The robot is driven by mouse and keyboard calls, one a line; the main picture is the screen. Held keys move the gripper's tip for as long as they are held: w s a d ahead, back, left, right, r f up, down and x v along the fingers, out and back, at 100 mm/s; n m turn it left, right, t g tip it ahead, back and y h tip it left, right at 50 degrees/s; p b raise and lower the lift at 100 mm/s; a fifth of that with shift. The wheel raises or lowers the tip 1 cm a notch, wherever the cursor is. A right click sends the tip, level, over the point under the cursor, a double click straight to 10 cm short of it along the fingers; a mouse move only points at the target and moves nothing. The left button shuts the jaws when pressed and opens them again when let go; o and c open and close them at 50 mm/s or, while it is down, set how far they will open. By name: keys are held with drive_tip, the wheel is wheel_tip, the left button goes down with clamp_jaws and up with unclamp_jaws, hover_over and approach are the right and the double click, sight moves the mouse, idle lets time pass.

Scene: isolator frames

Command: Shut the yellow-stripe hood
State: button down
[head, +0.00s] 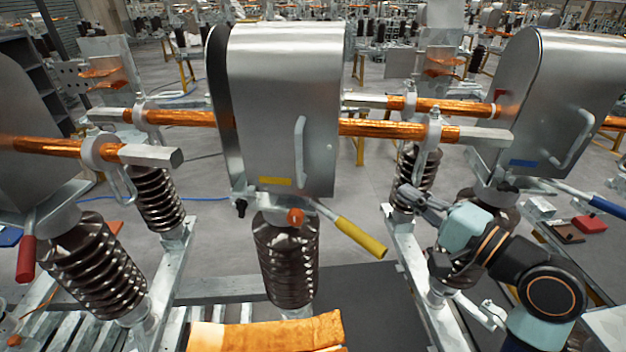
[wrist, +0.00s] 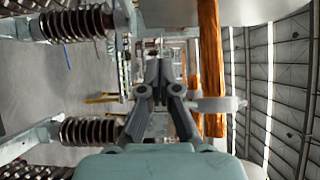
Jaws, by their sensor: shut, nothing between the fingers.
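The yellow-stripe hood (head: 275,90) is a rounded grey metal cover in the middle of the head view. It stands upright above a dark ribbed insulator (head: 285,262). Its yellow stripe (head: 275,181) is near the lower edge, and a vertical bar handle (head: 300,155) is on its front. Copper bars meet it at both sides. A lever with a yellow grip (head: 360,238) slopes down to the right below it. My gripper (head: 408,194) is to the right of the hood, apart from it, shut and empty. The wrist view shows its closed fingers (wrist: 159,75); the hood cannot be made out there.
A blue-stripe hood (head: 560,100) stands at right, with a blue-grip lever (head: 608,206). Another hood with a red-grip lever (head: 26,258) is at left. A copper bar (head: 400,130) and a ribbed insulator (head: 416,170) are close to my gripper. Orange cloth (head: 265,335) lies at front.

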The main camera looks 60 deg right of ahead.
drive_tip(key=w+a+p+x, duration=0.1)
drive_tip(key=a+p+x, duration=0.1)
drive_tip(key=x, duration=1)
drive_tip(key=shift+w+p, duration=0.35)
drive_tip(key=shift+p, duration=0.05)
drive_tip(key=shift+a, duration=0.1)
